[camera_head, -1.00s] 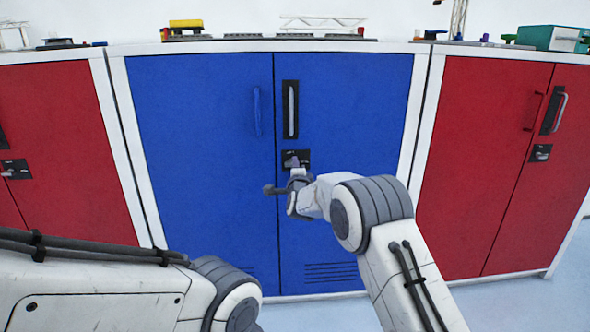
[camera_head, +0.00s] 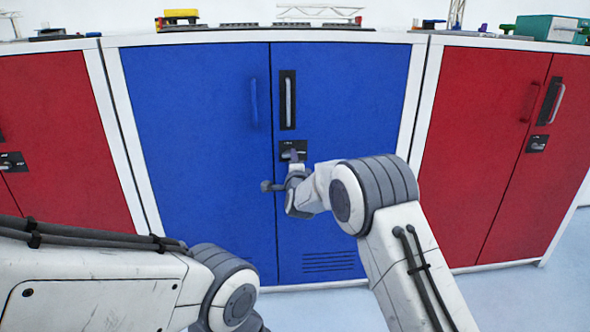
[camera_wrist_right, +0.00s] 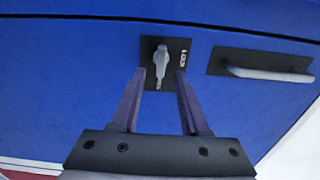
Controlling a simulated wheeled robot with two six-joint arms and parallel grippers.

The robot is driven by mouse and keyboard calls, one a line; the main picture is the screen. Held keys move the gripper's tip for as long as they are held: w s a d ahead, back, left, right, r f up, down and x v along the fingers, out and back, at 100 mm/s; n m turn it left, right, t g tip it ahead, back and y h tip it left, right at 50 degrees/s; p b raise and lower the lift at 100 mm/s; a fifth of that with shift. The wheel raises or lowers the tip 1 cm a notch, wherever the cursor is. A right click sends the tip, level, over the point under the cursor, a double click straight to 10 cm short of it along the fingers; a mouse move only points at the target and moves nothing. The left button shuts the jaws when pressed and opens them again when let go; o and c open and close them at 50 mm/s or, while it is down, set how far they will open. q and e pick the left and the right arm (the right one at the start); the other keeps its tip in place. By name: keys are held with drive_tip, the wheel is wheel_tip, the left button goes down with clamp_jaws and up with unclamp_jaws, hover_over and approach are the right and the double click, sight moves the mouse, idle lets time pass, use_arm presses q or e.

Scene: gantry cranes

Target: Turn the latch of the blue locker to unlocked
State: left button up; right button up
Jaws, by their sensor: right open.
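The blue locker (camera_head: 200,120) stands straight ahead with both doors closed. Its latch sits on a small dark plate (camera_head: 304,145) on the right door, below the handle. In the right wrist view the grey latch knob (camera_wrist_right: 161,58) points along the picture's vertical on its black plate, which has small white lettering I cannot read fully. My right gripper (camera_wrist_right: 160,73) is open, its two fingertips on either side of the knob; I cannot tell whether they touch it. In the head view my right gripper (camera_head: 292,157) partly hides the latch. My left gripper is out of view; only its arm shows.
The right door's pale handle (camera_head: 288,100) is on a black plate above the latch; it also shows in the right wrist view (camera_wrist_right: 268,73). Red lockers stand at left (camera_head: 50,130) and right (camera_head: 480,130). Model parts lie on top. Pale floor shows at lower right.

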drive_tip(key=s+p, duration=0.1)
drive_tip(key=s, duration=0.6)
drive_tip(key=shift+s+d, duration=0.25)
drive_tip(key=shift+s, duration=0.15)
drive_tip(key=s+a+f+n+g+y, duration=0.1)
drive_tip(key=s+a+n+g, duration=0.25)
drive_tip(key=s, duration=0.35)
drive_tip(key=s+a+f+n+g+y+p, duration=0.1)
drive_tip(key=s+a+n+g, duration=0.15)
drive_tip(key=s+n, duration=0.35)
drive_tip(key=s+a+f+n+g+y, duration=0.15)
drive_tip(key=s+n+g, duration=0.25)
drive_tip(key=s, duration=0.5)
drive_tip(key=s+d+f+n+g+h, duration=0.1)
drive_tip(key=s+d+n+g, duration=0.25)
drive_tip(key=s, duration=0.55)
drive_tip(key=s+d+n+g+h, duration=0.1)
drive_tip(key=s+d+n+g, duration=0.2)
drive_tip(key=s, duration=0.6)
drive_tip(key=s+d+f+n+g+h, duration=0.15)
drive_tip(key=s+d+n, duration=0.25)
drive_tip(key=s, duration=0.4)
wheel_tip(320, 180, up, 39)
drive_tip(key=s+p, duration=0.1)
drive_tip(key=p, duration=3.7)
drive_tip(key=shift+f+n+p, duration=0.2)
drive_tip(key=shift+n+p, duration=0.1)
drive_tip(key=shift+p, duration=0.1)
